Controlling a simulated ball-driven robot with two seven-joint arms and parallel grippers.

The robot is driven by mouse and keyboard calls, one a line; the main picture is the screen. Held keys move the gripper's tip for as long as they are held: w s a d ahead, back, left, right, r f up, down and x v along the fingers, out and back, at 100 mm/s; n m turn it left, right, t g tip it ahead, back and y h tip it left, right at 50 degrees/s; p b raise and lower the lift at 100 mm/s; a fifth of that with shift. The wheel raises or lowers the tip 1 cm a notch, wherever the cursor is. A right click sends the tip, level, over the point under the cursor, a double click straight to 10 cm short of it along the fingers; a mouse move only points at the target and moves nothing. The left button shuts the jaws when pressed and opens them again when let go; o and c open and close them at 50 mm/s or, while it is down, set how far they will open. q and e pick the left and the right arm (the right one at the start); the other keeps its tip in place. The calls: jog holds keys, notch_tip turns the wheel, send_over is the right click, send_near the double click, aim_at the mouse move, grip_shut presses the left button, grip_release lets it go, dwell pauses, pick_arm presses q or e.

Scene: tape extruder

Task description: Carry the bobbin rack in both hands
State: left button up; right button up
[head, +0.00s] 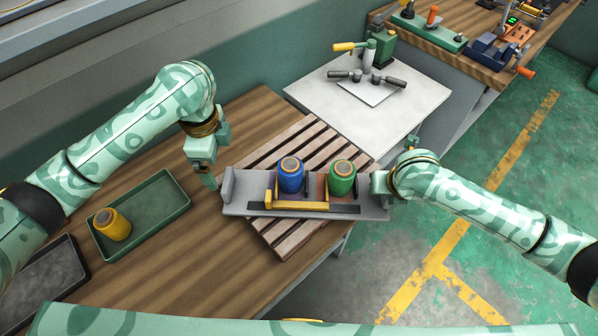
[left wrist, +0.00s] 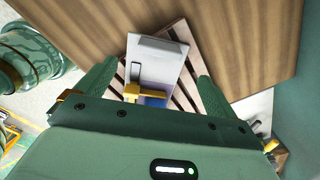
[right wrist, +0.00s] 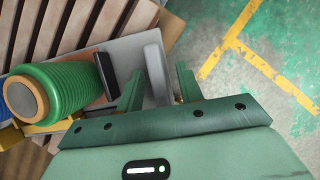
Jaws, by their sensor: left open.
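The bobbin rack (head: 235,203) is a long grey tray with upright end walls and a yellow bracket (head: 300,206) at its front. It lies across a slatted wooden pallet (head: 290,238) and holds a blue bobbin (head: 291,176) and a green bobbin (head: 342,178). My left gripper (head: 208,181) is open and empty, just beside the rack's left end. In the left wrist view the rack's end (left wrist: 158,58) shows between the spread fingers, ahead of them. My right gripper (right wrist: 160,90) is at the right end, its fingers close on both sides of the grey end wall (right wrist: 157,72).
A green tray (head: 150,215) with a yellow bobbin (head: 112,225) and a dark tray (head: 45,280) are on the wooden table at left. A pale table (head: 310,92) with a green-and-yellow tool stands behind. A cluttered bench (head: 480,65) is at back right. Open floor lies right.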

jog(key=v, duration=1.2)
